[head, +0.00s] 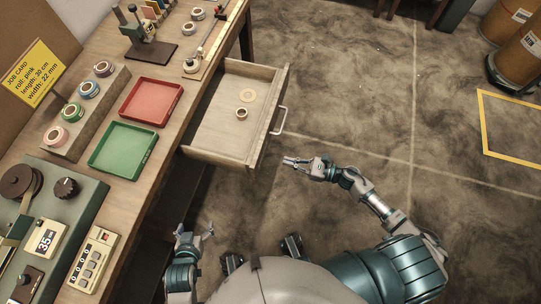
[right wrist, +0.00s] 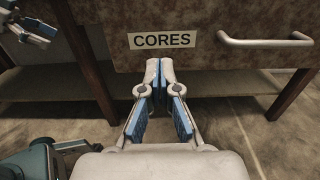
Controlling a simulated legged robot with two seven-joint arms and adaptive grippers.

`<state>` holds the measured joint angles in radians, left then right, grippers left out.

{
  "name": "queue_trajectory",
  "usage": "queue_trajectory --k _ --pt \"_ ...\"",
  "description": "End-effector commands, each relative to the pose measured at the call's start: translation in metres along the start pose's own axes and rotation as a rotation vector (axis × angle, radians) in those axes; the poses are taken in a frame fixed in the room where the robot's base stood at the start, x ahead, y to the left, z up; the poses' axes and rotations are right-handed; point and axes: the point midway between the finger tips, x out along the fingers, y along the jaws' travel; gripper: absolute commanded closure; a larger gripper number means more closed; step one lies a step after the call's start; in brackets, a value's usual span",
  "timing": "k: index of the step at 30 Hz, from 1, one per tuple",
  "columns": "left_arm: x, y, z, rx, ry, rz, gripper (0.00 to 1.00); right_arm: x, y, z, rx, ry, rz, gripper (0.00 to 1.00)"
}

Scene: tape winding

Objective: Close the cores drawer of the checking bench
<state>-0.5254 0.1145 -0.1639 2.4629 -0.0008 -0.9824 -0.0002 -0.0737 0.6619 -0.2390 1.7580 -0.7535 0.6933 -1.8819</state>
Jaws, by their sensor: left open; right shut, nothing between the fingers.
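The cores drawer (head: 223,125) is pulled out from the bench (head: 150,185), with a pale ring and a small tape core (head: 241,114) inside. Its front (right wrist: 205,60) carries a label reading CORES (right wrist: 162,40) and a metal bar handle (right wrist: 265,41), which also shows in the head view (head: 280,121). My right gripper (head: 286,161) is shut and empty, in front of the drawer front and to the near side of the handle. In the right wrist view its fingertips (right wrist: 160,66) are just below the label. My left gripper (head: 194,232) is open and empty beside the bench.
A red tray (head: 179,99) and a green tray (head: 150,141) sit on the bench top near tape rolls (head: 89,89) on a holder. The floor (head: 350,100) in front of the drawer is clear. Brown drums (head: 503,24) stand at the far right.

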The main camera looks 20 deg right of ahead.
Motion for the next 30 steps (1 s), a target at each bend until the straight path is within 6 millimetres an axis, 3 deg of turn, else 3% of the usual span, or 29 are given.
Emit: queue_trajectory --k 3,10,30 --pt "0.000 -0.001 0.001 0.000 -0.002 -0.001 0.10 0.027 0.001 0.002 -0.002 -0.003 0.000 1.00" --pt "0.000 -0.001 0.001 0.000 -0.006 -0.001 0.10 0.059 0.000 0.001 0.001 -0.001 -0.001 1.00" --pt "0.001 -0.001 0.002 -0.001 -0.005 -0.001 0.10 0.074 0.001 0.000 0.001 0.000 -0.002 1.00"
